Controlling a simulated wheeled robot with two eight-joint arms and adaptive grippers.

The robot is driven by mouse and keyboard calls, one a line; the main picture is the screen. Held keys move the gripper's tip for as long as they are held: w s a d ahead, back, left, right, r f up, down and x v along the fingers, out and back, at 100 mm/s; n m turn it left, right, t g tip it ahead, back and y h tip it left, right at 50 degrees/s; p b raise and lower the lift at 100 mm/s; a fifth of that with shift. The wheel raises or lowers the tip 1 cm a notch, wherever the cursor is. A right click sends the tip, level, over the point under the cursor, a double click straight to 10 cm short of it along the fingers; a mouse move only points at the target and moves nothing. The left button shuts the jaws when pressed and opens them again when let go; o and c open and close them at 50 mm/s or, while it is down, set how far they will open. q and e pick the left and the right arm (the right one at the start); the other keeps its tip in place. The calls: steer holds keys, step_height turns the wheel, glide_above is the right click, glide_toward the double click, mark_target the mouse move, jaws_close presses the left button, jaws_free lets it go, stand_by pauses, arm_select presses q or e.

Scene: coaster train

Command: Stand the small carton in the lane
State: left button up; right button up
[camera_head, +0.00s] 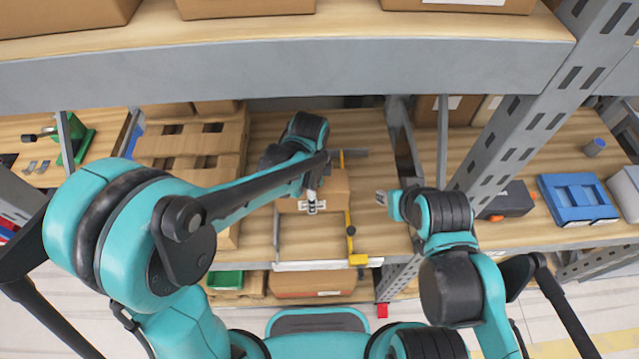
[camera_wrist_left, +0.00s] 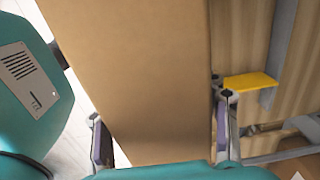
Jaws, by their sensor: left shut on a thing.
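The small carton (camera_head: 335,185) is a plain brown box over the shelf deck in the head view. It also fills the middle of the left wrist view (camera_wrist_left: 150,70). My left gripper (camera_head: 312,204) is shut on it, with one finger at each side in the wrist view. The lane (camera_head: 312,240) is the strip of wooden deck between a thin grey rail on the left and a yellow rail (camera_head: 349,220) on the right. The carton is over its rear part; I cannot tell whether it touches the deck. My right gripper (camera_head: 383,198) is right of the yellow rail, its jaws unclear.
A grey shelf post (camera_head: 515,130) rises at the right. The shelf beam (camera_head: 290,70) crosses above. The deck in front of the carton is clear.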

mark_target(312, 220)
arm_select(q)
steer(key=shift+a+f+b, duration=0.15)
steer(key=shift+f+b, duration=0.15)
steer(key=shift+f, duration=0.1)
step_height(312, 220, down, 11)
steer(key=b, duration=0.8)
steer(key=shift+r+b, duration=0.1)
steer(key=shift+b, duration=0.25)
steer(key=o, duration=1.8)
